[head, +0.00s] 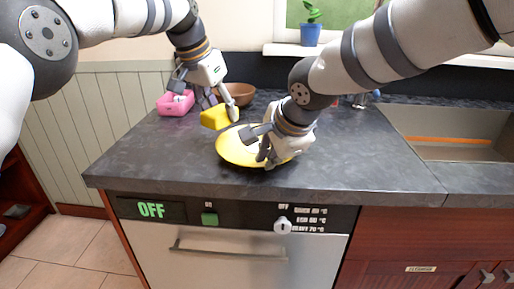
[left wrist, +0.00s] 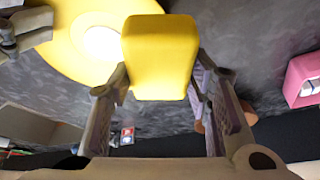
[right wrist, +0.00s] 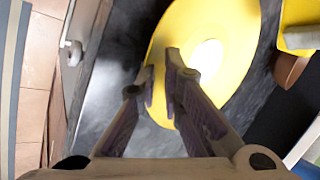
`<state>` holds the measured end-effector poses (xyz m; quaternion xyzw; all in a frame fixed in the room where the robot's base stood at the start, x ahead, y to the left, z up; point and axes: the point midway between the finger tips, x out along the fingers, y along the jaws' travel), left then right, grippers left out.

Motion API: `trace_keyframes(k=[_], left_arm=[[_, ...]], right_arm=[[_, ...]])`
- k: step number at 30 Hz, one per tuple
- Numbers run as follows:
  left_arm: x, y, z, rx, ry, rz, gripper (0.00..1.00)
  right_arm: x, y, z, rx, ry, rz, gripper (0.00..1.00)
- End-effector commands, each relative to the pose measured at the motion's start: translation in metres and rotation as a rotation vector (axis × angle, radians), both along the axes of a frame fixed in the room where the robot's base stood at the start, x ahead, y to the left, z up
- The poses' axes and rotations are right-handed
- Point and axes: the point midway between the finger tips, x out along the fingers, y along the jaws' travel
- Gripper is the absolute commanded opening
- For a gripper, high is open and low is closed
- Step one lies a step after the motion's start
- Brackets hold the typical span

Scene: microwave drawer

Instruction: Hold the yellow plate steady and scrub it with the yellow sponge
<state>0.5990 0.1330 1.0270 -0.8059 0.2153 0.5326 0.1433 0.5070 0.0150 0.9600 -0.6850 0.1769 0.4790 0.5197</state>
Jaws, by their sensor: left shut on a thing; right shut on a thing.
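The yellow plate (head: 238,147) lies on the dark countertop, below and right of the sponge in the head view. The yellow sponge (head: 217,117) is a block held by my left gripper (head: 226,107), which is shut on it; the sponge (left wrist: 160,58) shows between the fingers in the left wrist view, with the plate (left wrist: 70,45) behind it. I cannot tell if the sponge touches the plate. My right gripper (head: 264,148) is at the plate's near right rim. In the right wrist view its fingers (right wrist: 173,70) are closed on the rim of the plate (right wrist: 232,70).
A pink container (head: 175,104) and a brown bowl (head: 238,93) stand behind the sponge. The sink (head: 455,130) is at the right. The counter right of the plate is clear.

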Motion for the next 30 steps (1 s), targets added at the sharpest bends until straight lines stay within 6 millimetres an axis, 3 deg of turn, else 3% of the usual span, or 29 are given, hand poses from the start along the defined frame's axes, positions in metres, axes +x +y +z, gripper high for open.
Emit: trace_keyframes(k=[10,12,14,23,26,30], left_arm=[[0.000,0.000,-0.002,0.000,0.002,0.000,0.23],[0.000,0.000,-0.002,0.000,0.002,0.000,0.23],[0.000,0.000,-0.002,0.000,0.002,0.000,0.23],[0.000,0.000,-0.001,0.000,0.001,0.000,0.23],[0.000,0.000,0.000,0.000,0.001,0.000,0.23],[0.000,0.000,0.000,0.000,0.000,0.000,0.23]], right_arm=[[-0.001,0.000,-0.003,-0.001,0.006,-0.001,0.00],[-0.001,0.000,-0.003,-0.002,0.006,0.000,0.19],[-0.001,0.000,-0.003,-0.002,0.006,0.000,0.31],[-0.001,0.000,0.000,-0.001,0.002,0.000,0.31],[-0.006,-0.004,0.012,-0.001,-0.002,-0.001,0.31],[-0.023,-0.013,0.044,0.000,-0.003,-0.002,0.31]])
